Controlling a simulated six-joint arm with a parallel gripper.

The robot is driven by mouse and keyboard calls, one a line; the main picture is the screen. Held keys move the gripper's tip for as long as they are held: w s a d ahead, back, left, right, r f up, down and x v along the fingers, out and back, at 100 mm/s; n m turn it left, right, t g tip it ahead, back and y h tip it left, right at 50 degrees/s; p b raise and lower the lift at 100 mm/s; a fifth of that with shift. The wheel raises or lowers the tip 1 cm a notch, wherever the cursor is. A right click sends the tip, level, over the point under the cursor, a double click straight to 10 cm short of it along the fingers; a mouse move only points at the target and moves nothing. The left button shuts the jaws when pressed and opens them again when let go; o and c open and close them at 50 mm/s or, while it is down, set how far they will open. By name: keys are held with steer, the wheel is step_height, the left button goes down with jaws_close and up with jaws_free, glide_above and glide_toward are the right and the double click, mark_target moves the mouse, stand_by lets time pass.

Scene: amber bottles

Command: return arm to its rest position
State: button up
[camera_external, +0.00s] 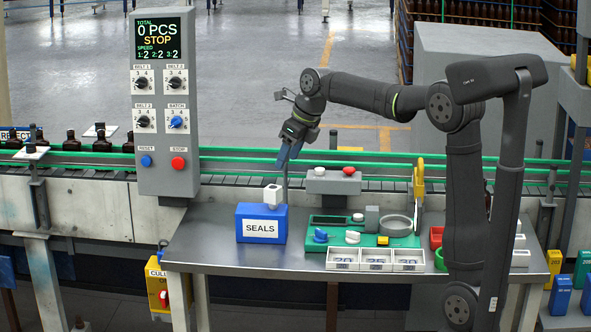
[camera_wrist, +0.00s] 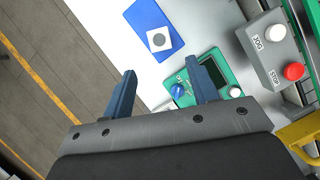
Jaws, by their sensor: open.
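My gripper (camera_external: 289,153) hangs above the back of the steel table (camera_external: 210,235), to the right of the control panel and above the blue seals box. In the wrist view my gripper (camera_wrist: 166,82) shows two blue fingers spread apart with nothing between them. The arm reaches up from its base at the right and stretches left, with the fingers tilted downward. No object is held.
The control panel (camera_external: 162,100) rises at left; the conveyor (camera_external: 235,170) runs behind.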

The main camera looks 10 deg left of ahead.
mark_target(275, 188)
steer(key=shift+f, duration=0.1)
steer(key=x, duration=1.1)
steer(key=shift+w+a+f, duration=0.1)
steer(key=shift+a+f, duration=0.05)
steer(key=shift+a, duration=0.05)
steer(key=shift+w+a+f, duration=0.1)
steer(key=shift+a+f, duration=0.05)
steer(key=shift+r, duration=1.7)
steer(key=shift+f, duration=0.1)
